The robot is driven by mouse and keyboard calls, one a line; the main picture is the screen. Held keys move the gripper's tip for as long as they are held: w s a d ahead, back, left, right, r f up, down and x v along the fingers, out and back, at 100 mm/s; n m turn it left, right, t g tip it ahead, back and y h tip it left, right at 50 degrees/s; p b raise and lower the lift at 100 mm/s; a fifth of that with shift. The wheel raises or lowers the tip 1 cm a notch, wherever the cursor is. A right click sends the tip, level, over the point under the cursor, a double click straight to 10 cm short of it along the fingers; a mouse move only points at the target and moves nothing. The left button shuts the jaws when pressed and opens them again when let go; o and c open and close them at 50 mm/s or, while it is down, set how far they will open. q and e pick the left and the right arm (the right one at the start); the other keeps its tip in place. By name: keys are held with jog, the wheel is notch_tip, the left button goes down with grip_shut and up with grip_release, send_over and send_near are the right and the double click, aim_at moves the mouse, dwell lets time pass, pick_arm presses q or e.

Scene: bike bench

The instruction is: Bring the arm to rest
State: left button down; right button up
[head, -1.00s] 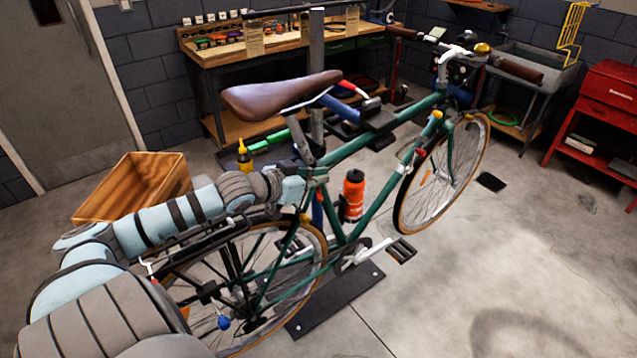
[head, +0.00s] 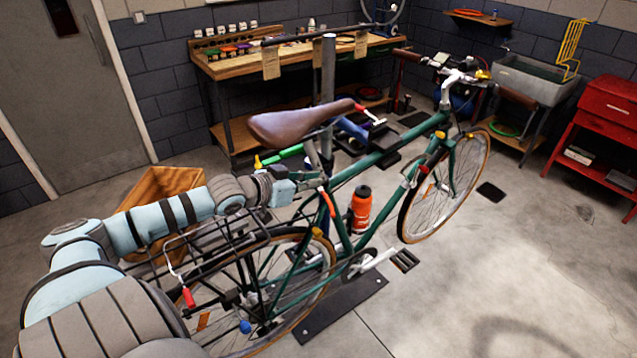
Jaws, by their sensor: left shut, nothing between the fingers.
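My left arm reaches in from the left over the rear rack of the green bicycle (head: 345,175). My left gripper (head: 314,180) is at the arm's end, close to the frame below the brown saddle (head: 300,120). Its fingers are small here and look shut, with nothing seen between them. Whether they touch the frame I cannot tell. My right gripper is not in view.
The bicycle is held at a grey stand post (head: 328,75). The black rear rack (head: 205,250) lies close to my forearm. A wooden crate (head: 165,185) is behind the arm. A workbench (head: 240,65) and red cabinet (head: 605,110) stand beyond.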

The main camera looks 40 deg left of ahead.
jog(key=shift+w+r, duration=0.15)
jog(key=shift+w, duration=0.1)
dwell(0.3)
